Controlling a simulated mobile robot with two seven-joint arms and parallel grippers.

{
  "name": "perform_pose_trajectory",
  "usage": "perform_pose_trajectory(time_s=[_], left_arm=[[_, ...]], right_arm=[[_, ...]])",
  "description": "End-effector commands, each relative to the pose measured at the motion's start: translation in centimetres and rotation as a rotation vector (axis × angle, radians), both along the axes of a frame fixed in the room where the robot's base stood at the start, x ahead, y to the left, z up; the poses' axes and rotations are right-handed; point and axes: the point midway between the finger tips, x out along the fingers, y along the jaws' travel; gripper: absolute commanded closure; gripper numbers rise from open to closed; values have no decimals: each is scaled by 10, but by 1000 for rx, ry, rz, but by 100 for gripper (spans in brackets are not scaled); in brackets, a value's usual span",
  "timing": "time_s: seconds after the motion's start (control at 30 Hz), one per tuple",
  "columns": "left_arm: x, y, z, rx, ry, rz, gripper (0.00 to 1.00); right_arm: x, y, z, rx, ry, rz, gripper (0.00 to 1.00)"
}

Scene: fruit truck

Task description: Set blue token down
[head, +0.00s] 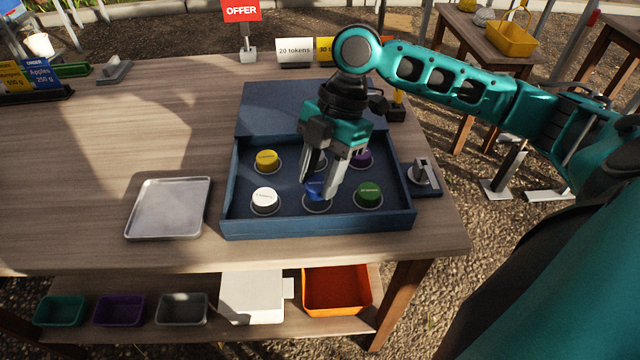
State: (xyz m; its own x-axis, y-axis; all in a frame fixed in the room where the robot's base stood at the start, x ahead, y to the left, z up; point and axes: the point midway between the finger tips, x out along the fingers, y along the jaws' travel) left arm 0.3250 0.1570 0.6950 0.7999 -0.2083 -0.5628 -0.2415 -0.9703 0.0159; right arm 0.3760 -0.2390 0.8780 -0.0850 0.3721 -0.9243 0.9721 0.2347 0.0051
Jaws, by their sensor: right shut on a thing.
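The blue token (314,190) is at the front middle of the blue token box (318,227), in or just over its round holder. My right gripper (322,190) points down over the box with its fingers shut on the blue token. The fingers hide part of it, and I cannot tell whether it touches the bottom of its holder. A white token (265,198) is to its left and a green token (369,193) to its right. A yellow token (267,158) and a purple token (361,158) stand in the back row. My left gripper is not in view.
An empty metal tray (168,208) lies left of the box. A latch (423,174) sticks out at the box's right side. Price signs (295,50) stand behind. Bins and an orange crate (336,290) are on the lower shelf.

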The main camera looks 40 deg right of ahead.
Motion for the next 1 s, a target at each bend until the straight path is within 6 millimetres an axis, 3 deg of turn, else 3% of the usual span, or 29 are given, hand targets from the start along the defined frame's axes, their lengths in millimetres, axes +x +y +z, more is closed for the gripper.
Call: perform_pose_trajectory(time_s=[0.03, 0.13, 0.47, 0.5, 0.77, 1.0], left_arm=[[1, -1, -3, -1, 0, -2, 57], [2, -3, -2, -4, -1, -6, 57], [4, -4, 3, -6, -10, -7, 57], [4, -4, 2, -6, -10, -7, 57], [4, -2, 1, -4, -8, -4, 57], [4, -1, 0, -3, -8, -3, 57]], right_arm=[[-1, 0, -12, 1, 5, 0, 89], [-1, 0, -23, 0, 2, 0, 89], [0, 0, -24, 1, 1, 0, 89], [0, 0, -25, 0, 1, 0, 58], [0, 0, -25, 0, 1, 0, 34], [0, 0, -24, 0, 0, 0, 34]])
